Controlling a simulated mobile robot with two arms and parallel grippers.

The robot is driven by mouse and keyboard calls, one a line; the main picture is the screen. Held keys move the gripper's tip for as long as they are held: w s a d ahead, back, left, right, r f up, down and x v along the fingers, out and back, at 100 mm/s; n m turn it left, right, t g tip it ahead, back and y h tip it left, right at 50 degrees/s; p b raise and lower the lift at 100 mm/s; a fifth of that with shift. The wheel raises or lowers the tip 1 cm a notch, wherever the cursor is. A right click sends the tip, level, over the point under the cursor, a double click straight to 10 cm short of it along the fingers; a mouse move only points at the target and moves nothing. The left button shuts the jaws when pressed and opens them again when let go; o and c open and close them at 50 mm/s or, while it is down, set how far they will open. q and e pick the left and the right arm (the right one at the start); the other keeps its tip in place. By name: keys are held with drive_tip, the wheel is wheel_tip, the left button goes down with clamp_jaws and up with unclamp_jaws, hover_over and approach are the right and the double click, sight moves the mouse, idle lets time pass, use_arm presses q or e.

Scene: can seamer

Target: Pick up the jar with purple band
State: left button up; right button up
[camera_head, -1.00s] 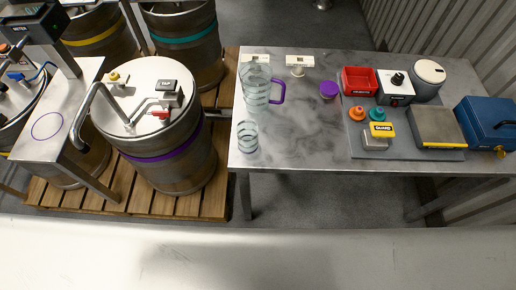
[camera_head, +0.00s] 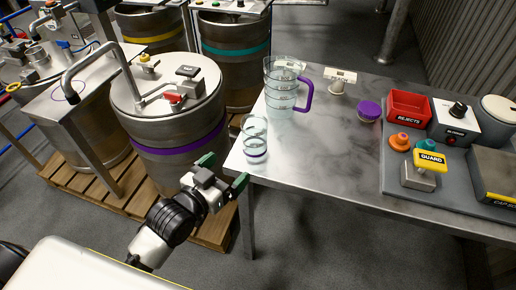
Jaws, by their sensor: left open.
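A clear glass jar (camera_head: 255,133) with a purple band near its base stands upright at the front left corner of the grey table (camera_head: 322,163). My left gripper (camera_head: 223,172) is open and empty. Its two green-tipped fingers are spread and point up towards the jar, from the near left side, just off the table's left edge. A gap shows between the fingers and the jar. My right gripper is not in view.
Behind the jar stands a clear jug (camera_head: 283,88) with a purple handle. A purple-topped item (camera_head: 369,110) and a red rejects bin (camera_head: 407,107) are further right. A steel keg (camera_head: 171,110) with a purple band stands left of the table. The table's front middle is clear.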

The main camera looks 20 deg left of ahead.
sight(247, 145)
use_arm(q)
drive_tip(key=shift+s+d+r+t+h+b, duration=0.15)
drive_tip(key=shift+r+t+h+b, duration=0.1)
drive_tip(key=shift+r, duration=0.3)
drive_tip(key=shift+s+d+r+t+h+b, duration=0.15)
drive_tip(key=shift+r+t+h, duration=0.1)
drive_tip(key=shift+r, duration=0.3)
drive_tip(key=x, duration=0.4)
drive_tip(key=shift+w+d+r, duration=0.1)
drive_tip(key=shift+w+r, duration=0.1)
drive_tip(key=shift+w, duration=0.15)
drive_tip(key=shift+x, duration=0.95)
drive_tip(key=b+x, duration=0.1)
drive_tip(key=x, duration=0.3)
drive_tip(key=shift+w+f, duration=0.1)
drive_tip(key=shift+w, duration=0.1)
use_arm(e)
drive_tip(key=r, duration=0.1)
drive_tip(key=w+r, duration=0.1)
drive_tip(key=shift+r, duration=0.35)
use_arm(q)
drive_tip(key=c, duration=1)
drive_tip(key=shift+c, duration=0.2)
